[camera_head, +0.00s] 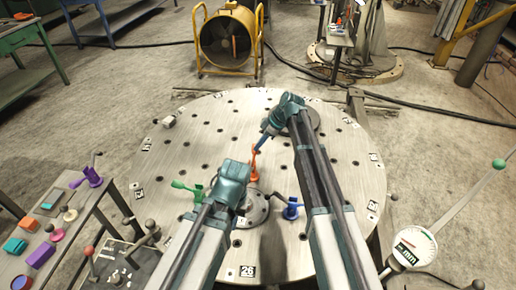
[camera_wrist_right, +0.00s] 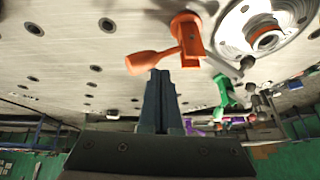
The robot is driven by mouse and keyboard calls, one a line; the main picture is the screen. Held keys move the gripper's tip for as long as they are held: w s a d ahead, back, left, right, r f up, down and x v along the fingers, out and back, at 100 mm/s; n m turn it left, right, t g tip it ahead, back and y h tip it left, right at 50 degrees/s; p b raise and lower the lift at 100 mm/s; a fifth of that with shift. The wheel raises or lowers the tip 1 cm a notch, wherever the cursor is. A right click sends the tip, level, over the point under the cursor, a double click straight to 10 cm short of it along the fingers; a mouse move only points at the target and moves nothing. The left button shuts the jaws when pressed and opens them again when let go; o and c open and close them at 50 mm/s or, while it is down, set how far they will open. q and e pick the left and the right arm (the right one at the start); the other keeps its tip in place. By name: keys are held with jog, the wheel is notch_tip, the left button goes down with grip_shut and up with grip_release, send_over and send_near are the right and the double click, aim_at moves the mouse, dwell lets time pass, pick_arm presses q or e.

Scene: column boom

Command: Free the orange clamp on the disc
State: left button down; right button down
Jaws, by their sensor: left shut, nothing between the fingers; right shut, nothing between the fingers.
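The orange clamp (camera_head: 254,172) stands on the round steel disc (camera_head: 203,120), just beyond the central hub (camera_head: 257,208). In the right wrist view the orange clamp (camera_wrist_right: 189,38) shows its thick handle (camera_wrist_right: 150,62) sticking out to the left. My right gripper (camera_head: 264,144) is shut and empty, its tips at the handle; in the wrist view the fingertips (camera_wrist_right: 160,74) overlap the handle, and I cannot tell whether they touch. My left gripper (camera_head: 236,178) is shut, low over the disc left of the hub; its fingertips are mostly hidden.
A green clamp (camera_head: 190,190) and a blue clamp (camera_head: 291,208) stand on the disc near the hub. A side table (camera_head: 92,212) with coloured blocks is at the left. A dial gauge (camera_head: 414,246) stands at the right.

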pick_arm(q)
jog(key=shift+s+f+b, duration=0.1)
jog(key=shift+f+b, duration=0.3)
jog(key=shift+f, duration=0.15)
pick_arm(e)
jog(key=shift+w+d+f, duration=0.15)
jog(key=shift+w+f, duration=0.35)
jog(key=shift+w, duration=0.1)
jog(key=shift+w+f, duration=0.15)
